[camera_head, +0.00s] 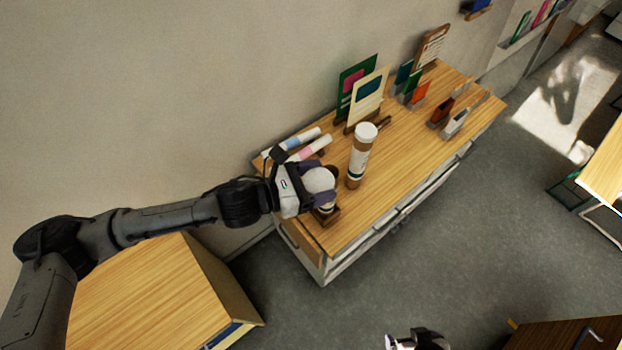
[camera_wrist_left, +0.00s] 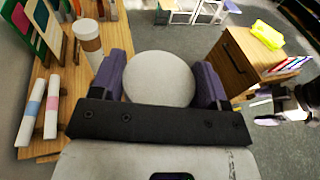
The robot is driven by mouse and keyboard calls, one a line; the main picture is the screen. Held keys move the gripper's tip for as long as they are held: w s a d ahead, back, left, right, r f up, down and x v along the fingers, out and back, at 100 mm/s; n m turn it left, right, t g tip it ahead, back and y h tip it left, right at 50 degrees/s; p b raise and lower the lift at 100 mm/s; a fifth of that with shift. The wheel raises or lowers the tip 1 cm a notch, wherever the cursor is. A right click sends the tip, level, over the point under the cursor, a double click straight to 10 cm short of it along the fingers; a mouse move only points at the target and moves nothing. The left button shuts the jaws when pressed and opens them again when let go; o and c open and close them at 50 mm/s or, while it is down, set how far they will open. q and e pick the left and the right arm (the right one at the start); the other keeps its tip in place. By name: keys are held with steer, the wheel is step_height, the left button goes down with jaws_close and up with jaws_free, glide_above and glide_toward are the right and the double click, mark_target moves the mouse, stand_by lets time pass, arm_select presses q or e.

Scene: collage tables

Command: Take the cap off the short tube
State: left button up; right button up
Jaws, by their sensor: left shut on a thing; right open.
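My left gripper (camera_head: 313,188) is over the near left end of the wooden cabinet top. It is shut on a round white cap (camera_wrist_left: 158,78), held between its two purple fingers. Below it a small part of the short tube (camera_head: 326,208) shows at a wooden holder (camera_head: 331,219). The gripper hides most of this tube, and I cannot tell whether the cap is still seated on it. A taller brown and white tube (camera_head: 359,158) with a white cap stands upright just to the right. My right gripper (camera_head: 414,341) is open and empty at the bottom edge, away from the cabinet.
Two white rolls with blue (camera_head: 291,143) and pink (camera_head: 309,149) bands lie behind the left gripper. Upright cards and folders (camera_head: 366,97) stand along the wall. Small holders (camera_head: 456,122) stand at the right. Another wooden table (camera_head: 150,295) is at lower left.

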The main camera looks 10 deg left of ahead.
mark_target(310, 178)
arm_select(q)
steer(key=shift+w+d+f, duration=0.1)
steer(key=shift+w+d, duration=0.05)
